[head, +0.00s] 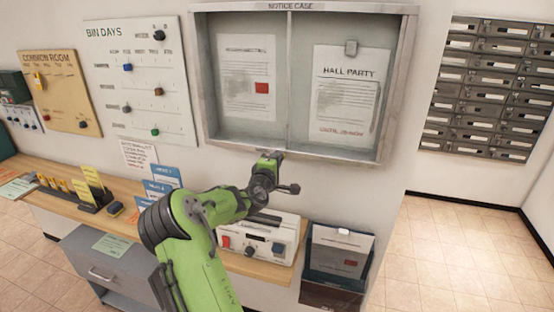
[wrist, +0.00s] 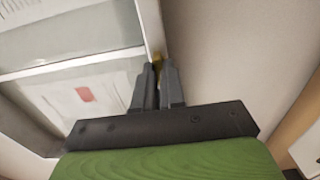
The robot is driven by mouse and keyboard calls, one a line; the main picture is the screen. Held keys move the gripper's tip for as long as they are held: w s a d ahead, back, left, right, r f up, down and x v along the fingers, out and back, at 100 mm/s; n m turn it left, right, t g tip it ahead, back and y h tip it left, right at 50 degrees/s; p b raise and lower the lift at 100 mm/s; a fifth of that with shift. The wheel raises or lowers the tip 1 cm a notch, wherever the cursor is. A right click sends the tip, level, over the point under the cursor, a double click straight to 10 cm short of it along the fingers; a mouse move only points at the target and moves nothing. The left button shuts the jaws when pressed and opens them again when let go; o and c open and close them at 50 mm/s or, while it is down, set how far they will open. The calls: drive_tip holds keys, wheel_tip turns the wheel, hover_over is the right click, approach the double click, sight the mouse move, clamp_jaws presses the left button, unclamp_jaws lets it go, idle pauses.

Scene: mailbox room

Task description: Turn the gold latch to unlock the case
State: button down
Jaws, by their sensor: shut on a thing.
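The notice case (head: 290,85) is a grey framed cabinet on the wall, with pinned papers behind its front. My gripper (head: 276,157) is at the bottom edge of the case frame, near the middle. In the wrist view my gripper (wrist: 158,66) has its two dark fingers close together at the frame's edge. A small gold piece, the latch (wrist: 157,57), shows between the fingertips, and my gripper is shut on it. Most of the latch is hidden by the fingers. In the head view the latch is hidden behind my gripper.
Below the case, a wooden shelf (head: 245,262) carries a white device (head: 262,238) with knobs and several cards. A dark paper tray (head: 335,262) stands at its right. Grey mailboxes (head: 487,85) hang on the right wall. The floor at right is clear.

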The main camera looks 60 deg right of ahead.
drive_tip(key=shift+f, duration=0.1)
drive_tip(key=c, duration=1.2)
unclamp_jaws()
drive_tip(key=a+b, duration=0.1)
drive_tip(key=a, duration=0.4)
drive_tip(key=s+a+b, duration=0.1)
drive_tip(key=a, duration=0.4)
drive_tip(key=s+a+b, duration=0.1)
drive_tip(key=a, duration=0.4)
drive_tip(key=shift+s+a, duration=0.2)
drive_tip(key=shift+a, duration=0.1)
